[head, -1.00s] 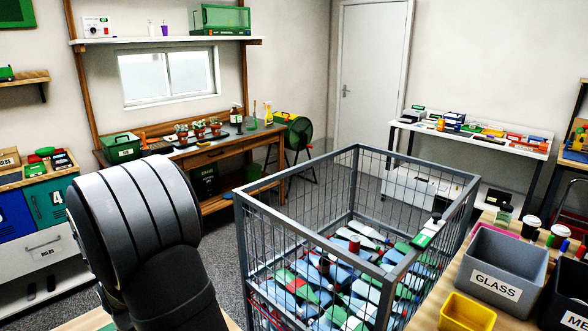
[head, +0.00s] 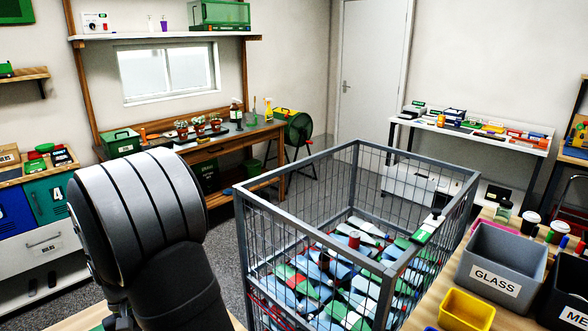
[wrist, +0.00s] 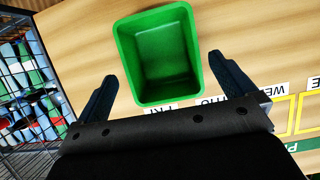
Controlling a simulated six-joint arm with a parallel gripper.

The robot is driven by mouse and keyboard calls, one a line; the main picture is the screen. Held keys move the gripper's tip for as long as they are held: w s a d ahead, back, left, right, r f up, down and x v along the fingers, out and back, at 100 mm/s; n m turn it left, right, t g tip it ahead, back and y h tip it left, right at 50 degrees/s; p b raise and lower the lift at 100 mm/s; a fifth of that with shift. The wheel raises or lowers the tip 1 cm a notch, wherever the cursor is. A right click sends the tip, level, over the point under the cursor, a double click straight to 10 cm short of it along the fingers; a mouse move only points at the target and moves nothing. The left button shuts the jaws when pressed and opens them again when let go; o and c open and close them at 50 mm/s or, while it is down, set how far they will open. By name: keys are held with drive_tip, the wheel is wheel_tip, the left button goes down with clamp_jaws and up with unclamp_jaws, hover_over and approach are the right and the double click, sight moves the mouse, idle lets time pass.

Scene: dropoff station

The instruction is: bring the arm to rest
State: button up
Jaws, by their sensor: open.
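In the wrist view my gripper (wrist: 165,95) is open, its two dark fingers spread wide apart. A green open-topped bin (wrist: 158,55) lies in view between and beyond the fingers, on a light wooden surface (wrist: 85,50). The bin looks empty. Nothing shows between the fingertips that is held. In the head view a grey and black segment of my arm fills the lower left, and the gripper itself is out of that view.
A wire cage (head: 362,265) full of coloured packs stands right of my arm. It also shows at the wrist view's left edge (wrist: 25,70). A grey GLASS bin (head: 495,285) and a yellow bin (head: 466,310) sit at right. Labels and yellow outlines (wrist: 284,115) mark the surface.

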drive_tip(key=x, duration=0.7)
wheel_tip(320, 180, up, 4)
drive_tip(key=shift+r, duration=0.15)
drive_tip(key=w+d+r, duration=0.3)
drive_tip(key=d+r, duration=0.4)
drive_tip(key=d, duration=0.4)
wheel_tip(320, 180, up, 13)
drive_tip(key=w+d, duration=0.6)
drive_tip(key=d, duration=0.3)
drive_tip(key=w+d, duration=0.6)
drive_tip(key=d, duration=0.3)
drive_tip(key=shift+w+d+f, duration=0.2)
drive_tip(key=shift+d, duration=0.1)
